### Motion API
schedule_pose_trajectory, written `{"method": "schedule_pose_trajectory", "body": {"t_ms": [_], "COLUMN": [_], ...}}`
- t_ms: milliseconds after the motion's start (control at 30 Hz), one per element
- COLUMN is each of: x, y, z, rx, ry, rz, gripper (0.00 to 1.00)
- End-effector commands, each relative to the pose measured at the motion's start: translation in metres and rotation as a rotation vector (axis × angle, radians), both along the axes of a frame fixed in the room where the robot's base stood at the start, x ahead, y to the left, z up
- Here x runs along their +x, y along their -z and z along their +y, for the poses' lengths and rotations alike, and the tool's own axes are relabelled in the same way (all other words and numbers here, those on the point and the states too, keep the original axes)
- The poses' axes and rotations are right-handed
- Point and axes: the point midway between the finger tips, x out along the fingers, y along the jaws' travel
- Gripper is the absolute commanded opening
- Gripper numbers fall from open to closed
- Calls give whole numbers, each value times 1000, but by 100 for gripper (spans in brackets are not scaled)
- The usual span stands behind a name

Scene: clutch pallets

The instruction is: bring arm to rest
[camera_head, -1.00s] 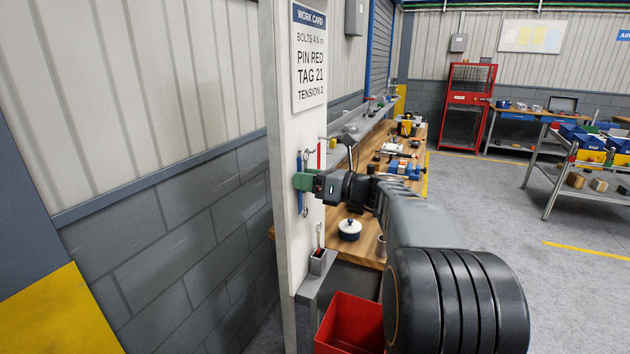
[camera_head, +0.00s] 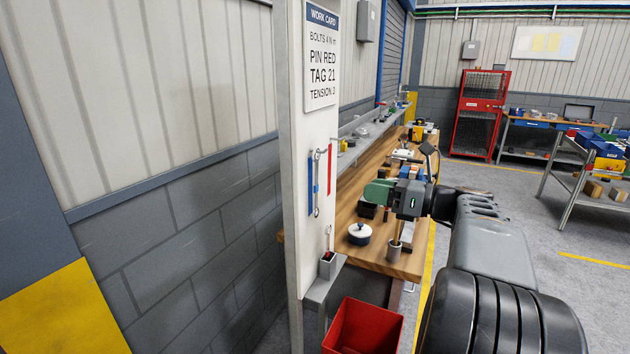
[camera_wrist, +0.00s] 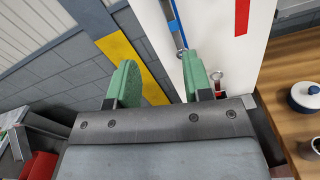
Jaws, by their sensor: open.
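My gripper (camera_head: 376,192) is in front of the workbench in the head view, to the right of the white board and apart from it. Its green fingers also show in the wrist view (camera_wrist: 158,88), spread apart with nothing between them. My grey and black arm reaches in from the lower right. The white board (camera_head: 318,130) carries a work card (camera_head: 322,58), a blue strip (camera_head: 310,185), a hanging wrench (camera_head: 317,190) and a red strip (camera_head: 330,170).
A wooden workbench (camera_head: 405,262) holds a white and blue pot (camera_head: 360,233) and several tools. A small grey holder (camera_head: 327,264) sits on a ledge by the board. A red bin (camera_head: 365,328) is below. A red cage (camera_head: 484,115) stands behind.

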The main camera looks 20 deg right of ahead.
Motion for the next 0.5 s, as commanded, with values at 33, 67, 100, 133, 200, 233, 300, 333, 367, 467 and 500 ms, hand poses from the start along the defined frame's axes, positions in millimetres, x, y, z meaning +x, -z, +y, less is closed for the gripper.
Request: {"method": "schedule_pose_trajectory", "body": {"t_ms": [33,67,100,133,200,233,300,333,367,467,500], "x": [-1,-1,-1,-1,-1,0,3,4,4,-10,-19], "y": [0,0,0,0,0,0,12,24,41,104,127], "z": [-1,-1,-1,-1,-1,-2,-6,-8,-10,-2,10], "rx": [0,0,0,0,-22,-51,-175,-249,-335,-719,-892], "ry": [1,0,0,0,1,9,31,38,39,-51,-147], "rz": [0,0,0,0,-20,-42,-78,-79,-72,-47,-54], "gripper": [46,46,46,46,46,46,46,46,46,46,46]}}
